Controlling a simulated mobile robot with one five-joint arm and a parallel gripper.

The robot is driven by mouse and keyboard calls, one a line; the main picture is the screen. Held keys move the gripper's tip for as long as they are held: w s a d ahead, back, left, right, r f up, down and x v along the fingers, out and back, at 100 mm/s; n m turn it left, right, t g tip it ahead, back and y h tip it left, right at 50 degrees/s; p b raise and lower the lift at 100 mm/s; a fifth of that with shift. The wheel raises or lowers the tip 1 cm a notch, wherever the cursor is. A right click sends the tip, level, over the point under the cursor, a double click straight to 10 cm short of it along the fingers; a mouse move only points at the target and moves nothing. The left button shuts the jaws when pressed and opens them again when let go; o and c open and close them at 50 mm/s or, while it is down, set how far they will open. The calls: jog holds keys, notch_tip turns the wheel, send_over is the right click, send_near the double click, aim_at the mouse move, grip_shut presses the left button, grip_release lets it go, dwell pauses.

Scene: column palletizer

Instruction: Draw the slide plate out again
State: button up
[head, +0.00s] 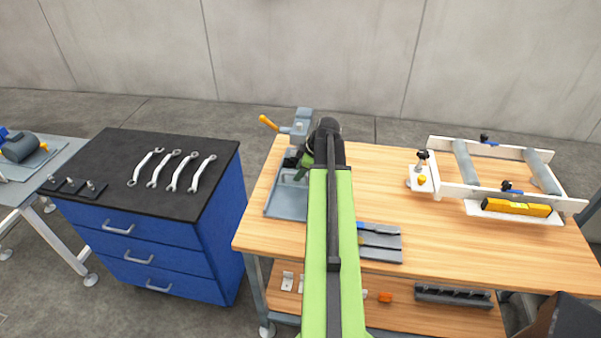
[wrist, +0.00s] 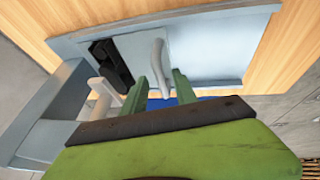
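A pale grey plate (wrist: 136,46), which looks like the slide plate, lies in the grey tray-like base (wrist: 215,50) in the wrist view. A light grey curved handle (wrist: 158,62) stands up at it. My gripper (wrist: 160,84) shows two green fingers apart, with the handle seen in the gap between them. I see no finger pressed on the handle; whether the handle is inside the grip or just beyond it is unclear. In the head view the grey base (head: 286,200) is at the bench's left, and my arm hides much of the gripper and plate.
A grey clamp-like fixture (head: 301,124) with an orange handle stands behind the base. Flat dark tools (head: 380,243) lie right of my arm. The blue cabinet (head: 140,235) stands left with several wrenches.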

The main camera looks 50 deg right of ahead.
grip_shut()
dwell(1.3)
